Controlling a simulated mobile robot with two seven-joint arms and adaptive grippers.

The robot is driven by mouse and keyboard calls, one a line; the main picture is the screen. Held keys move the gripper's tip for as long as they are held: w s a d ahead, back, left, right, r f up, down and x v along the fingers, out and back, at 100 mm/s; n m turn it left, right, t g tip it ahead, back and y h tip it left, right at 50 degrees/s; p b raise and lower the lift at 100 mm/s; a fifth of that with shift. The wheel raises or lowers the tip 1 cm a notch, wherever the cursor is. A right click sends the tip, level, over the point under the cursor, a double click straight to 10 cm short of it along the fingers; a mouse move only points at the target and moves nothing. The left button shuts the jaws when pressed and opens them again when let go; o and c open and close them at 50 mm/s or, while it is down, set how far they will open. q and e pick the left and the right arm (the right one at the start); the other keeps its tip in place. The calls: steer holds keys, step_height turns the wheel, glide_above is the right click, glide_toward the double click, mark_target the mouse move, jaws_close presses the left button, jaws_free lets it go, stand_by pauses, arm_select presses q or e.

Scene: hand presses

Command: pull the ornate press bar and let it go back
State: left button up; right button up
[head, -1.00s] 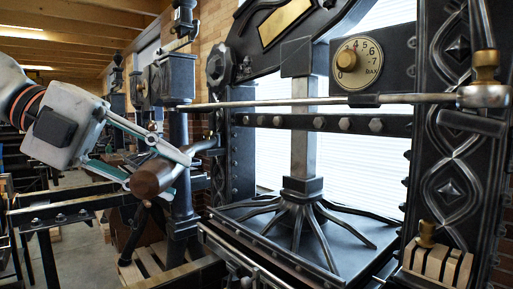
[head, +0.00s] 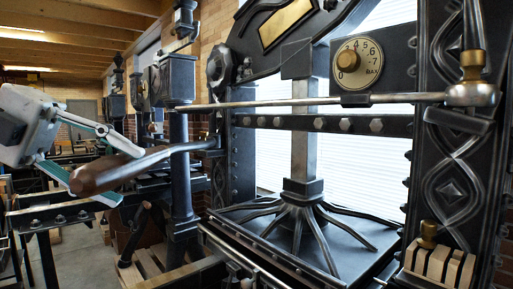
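The press bar (head: 158,158) is a grey metal lever with a brown wooden handle (head: 95,175) at its left end. It reaches out to the left from the ornate black iron press (head: 450,160). My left gripper (head: 129,176) is at the handle in the left of the head view, one finger above it and one below. My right gripper is not in view.
A thin metal rod (head: 300,102) crosses the press to a joint on the right post. A brass-knobbed dial (head: 356,63) sits above it. The platen (head: 345,235) lies below. Dark metal stands (head: 178,150) are behind the bar. Open floor shows at the far left.

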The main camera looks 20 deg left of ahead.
arm_select(q)
steer(key=o, duration=1.1)
steer(key=shift+o, duration=1.1)
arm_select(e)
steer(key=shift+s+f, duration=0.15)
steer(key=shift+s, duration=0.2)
arm_select(q)
steer(key=s+a+r+p, duration=0.1)
steer(key=s+a+r, duration=0.2)
steer(key=s+a, duration=0.15)
steer(key=s+d+r+p, duration=0.1)
steer(key=s+d+r, duration=0.1)
steer(key=s, duration=0.6)
steer(key=s+d+r+p, duration=0.1)
steer(key=s+d+r, duration=0.2)
steer(key=s, duration=0.6)
steer(key=shift+d+r+p, duration=0.35)
steer(key=shift+d+p, duration=0.05)
steer(key=shift+d, duration=0.3)
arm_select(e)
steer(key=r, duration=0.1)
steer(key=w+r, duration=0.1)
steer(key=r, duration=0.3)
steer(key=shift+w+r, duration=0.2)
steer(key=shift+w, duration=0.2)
arm_select(q)
steer(key=shift+w, duration=0.1)
